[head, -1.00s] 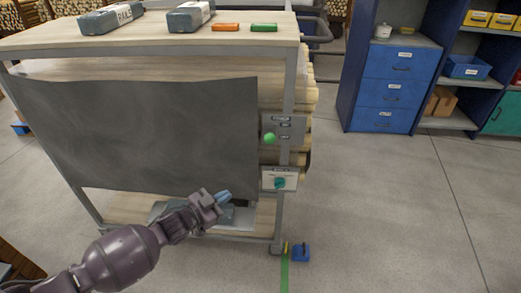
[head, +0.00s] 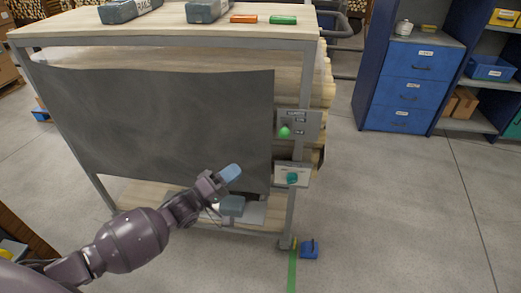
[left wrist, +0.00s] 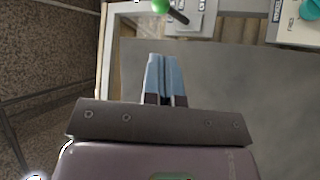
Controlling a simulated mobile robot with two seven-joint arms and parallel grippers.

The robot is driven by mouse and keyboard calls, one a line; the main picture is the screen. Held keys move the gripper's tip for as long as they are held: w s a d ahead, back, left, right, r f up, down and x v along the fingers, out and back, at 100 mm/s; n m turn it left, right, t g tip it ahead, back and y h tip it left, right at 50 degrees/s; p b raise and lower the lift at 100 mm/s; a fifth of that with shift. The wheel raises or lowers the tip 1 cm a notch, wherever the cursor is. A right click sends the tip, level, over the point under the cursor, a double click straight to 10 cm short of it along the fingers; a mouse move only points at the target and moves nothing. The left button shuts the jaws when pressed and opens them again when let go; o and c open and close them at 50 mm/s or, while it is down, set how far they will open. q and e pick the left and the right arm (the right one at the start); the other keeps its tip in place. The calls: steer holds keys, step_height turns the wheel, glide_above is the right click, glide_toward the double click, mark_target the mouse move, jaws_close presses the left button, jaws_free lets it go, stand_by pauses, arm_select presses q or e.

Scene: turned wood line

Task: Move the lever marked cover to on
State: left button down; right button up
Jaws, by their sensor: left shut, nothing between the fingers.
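The lever with a green ball knob (head: 284,132) sits on a grey labelled plate (head: 308,123) on the cart's right front post. The labels are too small to read. In the left wrist view the green knob (left wrist: 161,6) and its dark stem show at the top edge, beyond the fingertips. My left gripper (head: 231,172) is shut and empty, with blue fingers. In the head view it shows below and left of the knob, in front of the dark cover sheet (head: 150,120). It also shows in the left wrist view (left wrist: 163,62), apart from the knob. My right gripper is not in view.
A second plate with a teal knob (head: 292,177) is just below the lever plate. Grey boxes and an orange and a green block (head: 283,20) lie on the cart top (head: 170,35). A blue block (head: 309,249) is on the floor. Floor to the right is free.

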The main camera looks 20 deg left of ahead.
mark_target(280, 130)
arm_select(q)
steer(key=x, duration=1.3)
steer(key=shift+w+d+r+b, duration=0.1)
steer(key=shift+w+d+b, duration=0.05)
steer(key=shift+w+b, duration=0.2)
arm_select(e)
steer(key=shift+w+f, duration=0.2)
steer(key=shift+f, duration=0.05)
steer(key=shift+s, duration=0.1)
arm_select(q)
steer(key=r+n+p, duration=0.1)
steer(key=r+n+y+p, duration=0.1)
steer(key=p, duration=0.1)
steer(key=shift+w+g+y, duration=0.25)
steer(key=shift+g+y, duration=0.05)
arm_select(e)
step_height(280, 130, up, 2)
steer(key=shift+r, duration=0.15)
